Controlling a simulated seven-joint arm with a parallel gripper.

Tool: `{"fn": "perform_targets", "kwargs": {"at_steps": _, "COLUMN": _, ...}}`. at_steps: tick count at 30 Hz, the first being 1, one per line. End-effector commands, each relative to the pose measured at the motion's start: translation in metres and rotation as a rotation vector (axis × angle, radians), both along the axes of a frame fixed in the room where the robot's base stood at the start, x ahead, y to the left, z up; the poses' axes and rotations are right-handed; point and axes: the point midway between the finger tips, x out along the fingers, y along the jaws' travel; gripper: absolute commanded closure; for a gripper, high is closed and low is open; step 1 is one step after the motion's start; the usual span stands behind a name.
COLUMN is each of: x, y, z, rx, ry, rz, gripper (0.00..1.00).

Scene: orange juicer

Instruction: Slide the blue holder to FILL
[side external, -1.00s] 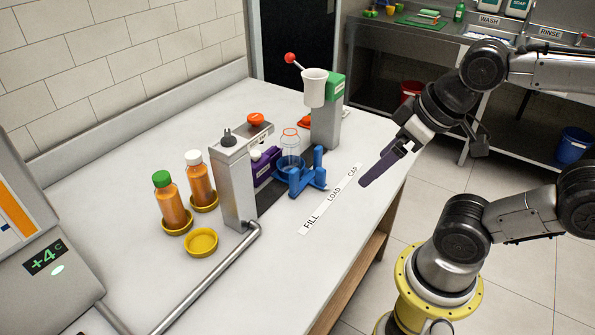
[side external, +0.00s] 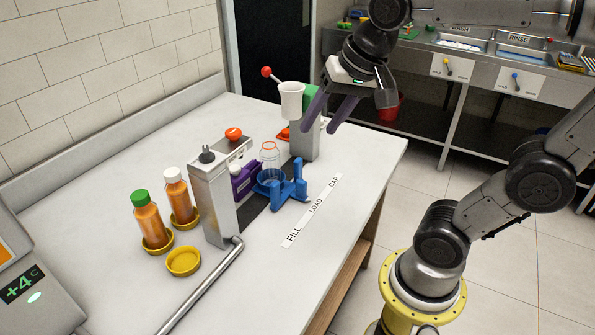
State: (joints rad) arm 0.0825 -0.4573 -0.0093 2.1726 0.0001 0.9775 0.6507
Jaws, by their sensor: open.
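The blue holder (side external: 286,186) stands on its dark track, beside the word LOAD on the white label strip (side external: 314,208). A clear empty bottle (side external: 269,163) with an orange-red rim stands in it. FILL is at the strip's near end and CAP at its far end. The grey metal filling post (side external: 213,196) stands to the left of the holder, nearer the camera. My gripper (side external: 324,118), with two purple fingers, is open and empty in the air above and behind the holder, in front of the green and grey press.
The grey press (side external: 304,140) with a white cup (side external: 292,100) and red-knobbed lever rises at the far end. Two juice bottles (side external: 149,219) stand in yellow dishes at left. An empty yellow dish (side external: 183,262) and a metal rail lie in front.

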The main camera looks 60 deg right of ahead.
Motion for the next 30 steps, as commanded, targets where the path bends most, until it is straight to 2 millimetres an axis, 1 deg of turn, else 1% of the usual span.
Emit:
{"fn": "perform_targets", "kwargs": {"at_steps": 1, "x": 0.018, "y": -0.008, "z": 0.001, "rx": 0.024, "ry": 0.023, "rz": -0.07, "gripper": 0.47}}
{"fn": "perform_targets", "kwargs": {"at_steps": 4, "x": 0.051, "y": -0.026, "z": 0.0, "rx": 0.073, "ry": 0.062, "rz": -0.216, "gripper": 0.47}}
{"fn": "perform_targets", "kwargs": {"at_steps": 6, "x": 0.074, "y": -0.041, "z": -0.005, "rx": 0.104, "ry": 0.092, "rz": -0.315, "gripper": 0.47}}
{"fn": "perform_targets", "kwargs": {"at_steps": 8, "x": 0.093, "y": -0.055, "z": -0.013, "rx": 0.127, "ry": 0.12, "rz": -0.396, "gripper": 0.47}}
{"fn": "perform_targets", "kwargs": {"at_steps": 9, "x": 0.104, "y": -0.065, "z": -0.018, "rx": 0.14, "ry": 0.138, "rz": -0.447, "gripper": 0.47}}
{"fn": "perform_targets", "kwargs": {"at_steps": 11, "x": 0.121, "y": -0.081, "z": -0.03, "rx": 0.159, "ry": 0.167, "rz": -0.519, "gripper": 0.47}}
{"fn": "perform_targets", "kwargs": {"at_steps": 12, "x": 0.132, "y": -0.092, "z": -0.039, "rx": 0.17, "ry": 0.186, "rz": -0.565, "gripper": 0.47}}
{"fn": "perform_targets", "kwargs": {"at_steps": 14, "x": 0.145, "y": -0.11, "z": -0.055, "rx": 0.184, "ry": 0.218, "rz": -0.629, "gripper": 0.47}}
{"fn": "perform_targets", "kwargs": {"at_steps": 15, "x": 0.153, "y": -0.122, "z": -0.067, "rx": 0.192, "ry": 0.239, "rz": -0.667, "gripper": 0.47}}
{"fn": "perform_targets", "kwargs": {"at_steps": 19, "x": 0.169, "y": -0.157, "z": -0.107, "rx": 0.207, "ry": 0.31, "rz": -0.745, "gripper": 0.47}}
{"fn": "perform_targets", "kwargs": {"at_steps": 21, "x": 0.171, "y": -0.172, "z": -0.127, "rx": 0.212, "ry": 0.345, "rz": -0.773, "gripper": 0.47}}
{"fn": "perform_targets", "kwargs": {"at_steps": 24, "x": 0.168, "y": -0.185, "z": -0.15, "rx": 0.22, "ry": 0.389, "rz": -0.801, "gripper": 0.47}}
{"fn": "perform_targets", "kwargs": {"at_steps": 27, "x": 0.163, "y": -0.191, "z": -0.162, "rx": 0.226, "ry": 0.414, "rz": -0.818, "gripper": 0.47}}
{"fn": "perform_targets", "kwargs": {"at_steps": 30, "x": 0.162, "y": -0.194, "z": -0.168, "rx": 0.228, "ry": 0.416, "rz": -0.825, "gripper": 0.47}}
